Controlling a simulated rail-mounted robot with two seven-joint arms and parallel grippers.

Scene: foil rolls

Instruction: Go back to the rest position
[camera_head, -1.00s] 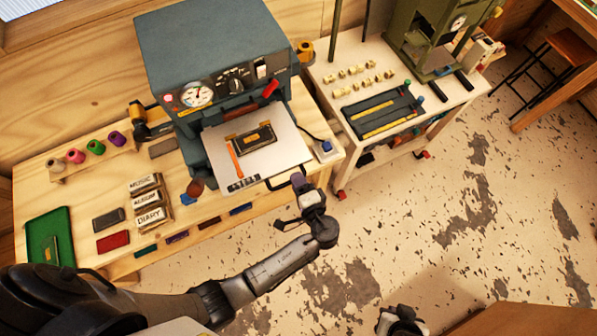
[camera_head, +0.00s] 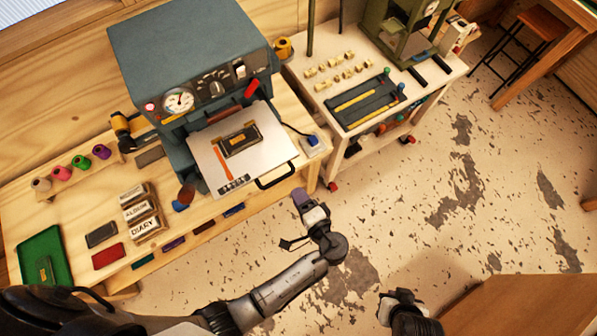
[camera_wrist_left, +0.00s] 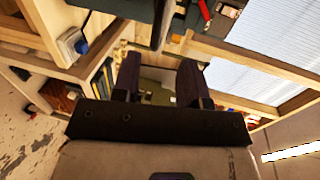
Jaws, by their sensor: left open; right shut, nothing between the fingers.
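My left gripper (camera_head: 302,201) is open and empty, over the floor just off the bench's front edge, to the right of and below the tray handle (camera_head: 277,177) in the head view, apart from it. In the left wrist view its two dark fingers (camera_wrist_left: 160,78) stand apart with nothing between them. My right gripper (camera_head: 400,298) is shut and empty, low in the head view over the floor. The white tray (camera_head: 205,158) sticks out of the blue-grey press (camera_head: 190,60) and carries a dark block with a gold plate (camera_head: 238,140).
The wooden bench (camera_head: 75,185) holds thread spools, labelled boxes (camera_head: 140,208) and a green tray (camera_head: 20,245). A white-topped table (camera_head: 320,80) with tools and a green press (camera_head: 395,30) stands behind. A wooden surface (camera_head: 530,305) lies at lower right. Open floor (camera_head: 420,215) lies between.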

